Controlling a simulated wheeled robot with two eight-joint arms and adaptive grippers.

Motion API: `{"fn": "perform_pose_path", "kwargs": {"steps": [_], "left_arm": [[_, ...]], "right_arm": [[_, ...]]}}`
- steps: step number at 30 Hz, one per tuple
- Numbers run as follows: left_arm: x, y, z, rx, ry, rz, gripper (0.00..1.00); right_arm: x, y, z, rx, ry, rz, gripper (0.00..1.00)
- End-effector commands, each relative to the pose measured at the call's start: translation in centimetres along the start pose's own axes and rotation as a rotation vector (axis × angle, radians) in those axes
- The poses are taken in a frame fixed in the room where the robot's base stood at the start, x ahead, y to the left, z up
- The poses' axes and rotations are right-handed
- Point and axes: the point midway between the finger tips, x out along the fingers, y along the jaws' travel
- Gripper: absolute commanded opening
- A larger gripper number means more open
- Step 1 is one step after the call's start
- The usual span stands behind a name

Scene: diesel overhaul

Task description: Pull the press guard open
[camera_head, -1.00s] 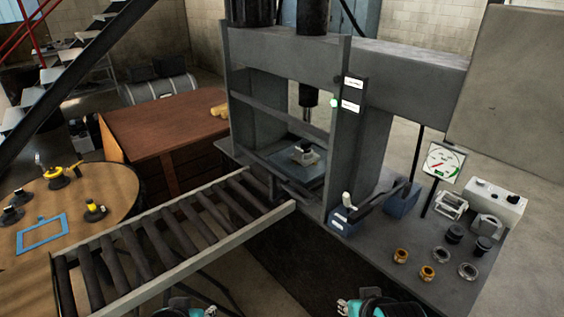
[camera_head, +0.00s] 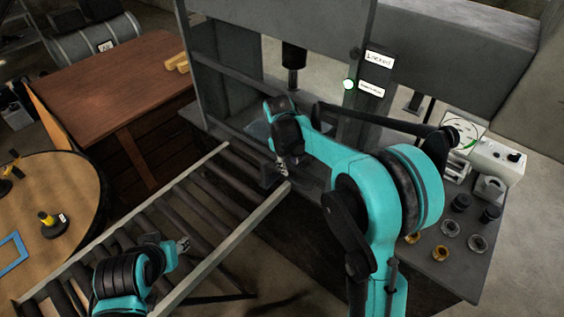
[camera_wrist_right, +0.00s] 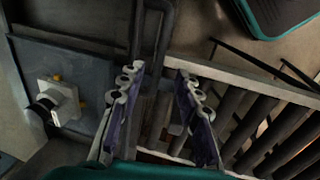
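The press (camera_head: 225,30) stands in the middle of the head view, with a dark ram (camera_head: 293,58) above its bed. Dark bars that look like the press guard (camera_head: 222,76) cross its front; my right arm hides much of the opening. My right gripper (camera_head: 281,168) is at the lower front of the press, by the roller conveyor's end. In the right wrist view its fingers (camera_wrist_right: 160,112) are apart with nothing clamped between them. A dark looped bar (camera_wrist_right: 137,35), apparently the guard's handle, lies just beyond the fingertips. My left gripper (camera_head: 183,245) is over the conveyor; its fingers are too small to judge.
The roller conveyor (camera_head: 225,240) runs up to the press. A white-metal part (camera_wrist_right: 62,100) sits on the press bed. Rings and a gauge (camera_head: 463,133) stand right; a brown table (camera_head: 105,85) stands left.

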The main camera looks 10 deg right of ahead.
Motion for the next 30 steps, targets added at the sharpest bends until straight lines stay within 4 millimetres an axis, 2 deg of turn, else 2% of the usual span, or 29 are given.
{"fn": "perform_pose_path", "kwargs": {"steps": [5, 12, 15, 19, 27, 29, 30], "left_arm": [[0.5, 0.0, 0.4, 0.000, 0.000, 0.000, 0.40], [1.5, 0.0, 1.1, 0.000, 0.000, 0.000, 0.40], [1.8, 0.0, 1.3, 0.000, 0.000, 0.000, 0.40], [1.9, 0.0, 1.4, 0.000, 0.000, 0.000, 0.40], [1.9, 0.0, 1.4, 0.000, 0.000, 0.000, 0.40], [1.9, 0.0, 1.4, 0.000, 0.000, 0.000, 0.40], [1.9, 0.0, 1.4, 0.000, 0.000, 0.000, 0.40]], "right_arm": [[1.9, 0.0, -0.2, -0.005, -0.005, -0.002, 0.34], [5.9, 0.0, -0.2, -0.005, -0.004, -0.001, 0.34], [7.1, 0.0, -0.2, -0.005, -0.004, -0.001, 0.34], [7.9, 0.0, -0.1, -0.005, -0.004, -0.001, 0.34], [8.0, 0.0, -0.1, -0.005, -0.004, -0.001, 0.34], [8.0, 0.0, -0.1, -0.005, -0.004, -0.001, 0.21], [8.0, 0.0, -0.1, -0.004, -0.004, -0.001, 0.10]]}}
